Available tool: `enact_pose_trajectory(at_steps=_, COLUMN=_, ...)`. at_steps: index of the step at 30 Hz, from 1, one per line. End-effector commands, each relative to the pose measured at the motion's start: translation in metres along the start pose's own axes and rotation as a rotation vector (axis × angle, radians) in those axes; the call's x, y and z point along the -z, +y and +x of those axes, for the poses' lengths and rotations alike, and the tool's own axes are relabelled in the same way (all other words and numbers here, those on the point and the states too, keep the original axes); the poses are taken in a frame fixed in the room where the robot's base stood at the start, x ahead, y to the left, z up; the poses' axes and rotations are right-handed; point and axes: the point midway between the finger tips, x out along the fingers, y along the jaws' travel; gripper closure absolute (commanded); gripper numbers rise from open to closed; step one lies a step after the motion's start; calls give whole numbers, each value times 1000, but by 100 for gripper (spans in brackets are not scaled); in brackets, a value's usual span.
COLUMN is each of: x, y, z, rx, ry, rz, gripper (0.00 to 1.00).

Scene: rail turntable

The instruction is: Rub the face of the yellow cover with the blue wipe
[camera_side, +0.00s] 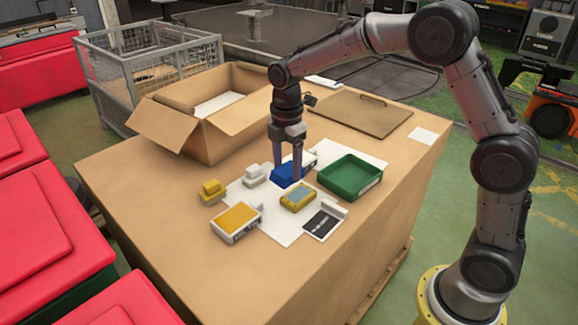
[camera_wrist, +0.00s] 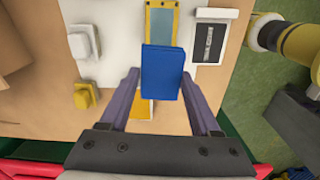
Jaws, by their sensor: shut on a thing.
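My gripper (camera_side: 288,172) is shut on the blue wipe (camera_wrist: 163,73), a block-like pad between its two fingers. The wipe also shows in the side view (camera_side: 284,176), partly behind a finger. It seems raised above the table, though its height is hard to judge. The yellow cover (camera_side: 238,217) is the flat yellow top of a pale box at the front left of the table. In the wrist view the yellow cover (camera_wrist: 140,110) shows below the wipe, partly hidden by it. The wipe and the cover are apart in the side view.
A yellow device with a screen (camera_side: 298,196) and a dark card (camera_side: 322,223) lie near the cover. A yellow block (camera_side: 212,193) and a white block (camera_side: 256,175) stand left. A green tray (camera_side: 377,181) is right, and an open carton (camera_side: 170,128) stands behind.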

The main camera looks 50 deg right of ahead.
Motion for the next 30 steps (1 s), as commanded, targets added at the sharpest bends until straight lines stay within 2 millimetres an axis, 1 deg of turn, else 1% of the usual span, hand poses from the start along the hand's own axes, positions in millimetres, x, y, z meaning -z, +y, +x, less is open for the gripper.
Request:
enact_pose_trajectory(at_steps=8, x=-2, y=-1, z=16, rx=2, ry=0, rz=5, gripper=81)
enact_pose_trajectory(at_steps=23, x=-1, y=-1, z=61, rx=2, ry=0, rz=4, gripper=81)
enact_pose_trajectory(at_steps=27, x=-1, y=-1, z=76, rx=3, ry=0, rz=4, gripper=81)
enact_pose_trajectory(at_steps=28, x=-2, y=-1, z=80, rx=4, ry=0, rz=4, gripper=81)
enact_pose_trajectory(at_steps=30, x=-10, y=0, z=79, rx=1, ry=0, rz=6, gripper=81)
